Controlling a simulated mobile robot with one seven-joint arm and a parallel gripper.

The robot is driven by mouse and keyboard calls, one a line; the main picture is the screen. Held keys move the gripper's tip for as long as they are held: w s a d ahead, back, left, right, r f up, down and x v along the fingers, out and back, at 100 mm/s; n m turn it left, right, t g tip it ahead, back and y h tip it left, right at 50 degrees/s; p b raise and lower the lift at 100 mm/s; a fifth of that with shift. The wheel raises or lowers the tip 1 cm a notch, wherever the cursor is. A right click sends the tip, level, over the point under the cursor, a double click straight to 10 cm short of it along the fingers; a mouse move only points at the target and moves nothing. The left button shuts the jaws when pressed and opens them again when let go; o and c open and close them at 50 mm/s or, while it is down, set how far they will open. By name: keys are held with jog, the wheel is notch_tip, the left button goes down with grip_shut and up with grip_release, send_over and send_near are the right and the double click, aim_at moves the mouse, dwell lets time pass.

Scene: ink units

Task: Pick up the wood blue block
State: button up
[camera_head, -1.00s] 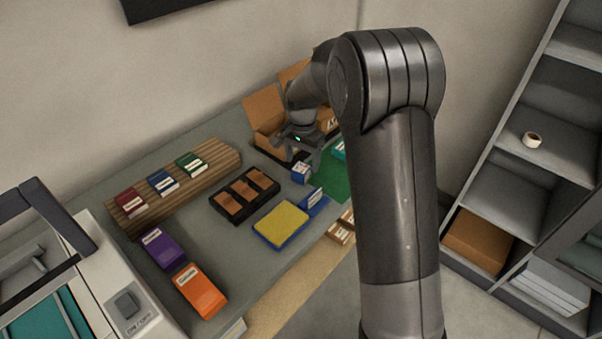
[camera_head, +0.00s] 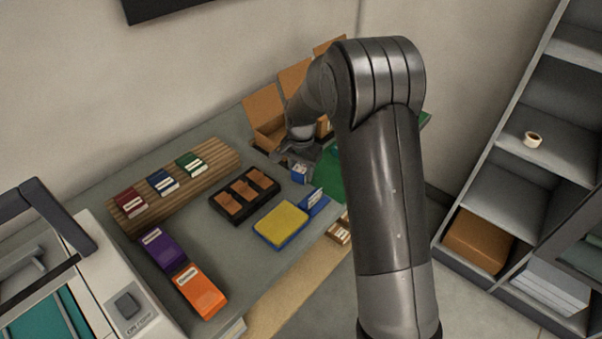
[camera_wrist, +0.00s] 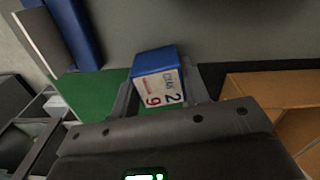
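A small blue block (camera_wrist: 157,72) with a white label printed with figures stands on the table between my two fingers in the wrist view. It also shows as a small blue-and-white block (camera_head: 299,173) below my gripper in the head view. My gripper (camera_wrist: 162,82) is open, with one finger on each side of the block; whether either finger touches it is not clear. In the head view, my gripper (camera_head: 302,160) is low over the table, partly hidden by my arm. Another blue block (camera_head: 162,182) with a white label sits on the wooden rack, between a red and a green one.
Open cardboard boxes (camera_head: 268,130) stand behind my gripper. A green mat (camera_head: 328,178) lies beside the block. A black tray (camera_head: 244,195), a yellow-topped blue pad (camera_head: 281,224) and purple (camera_head: 162,248) and orange (camera_head: 200,290) packs lie on the table. Shelves stand at right.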

jog(key=c, duration=0.4)
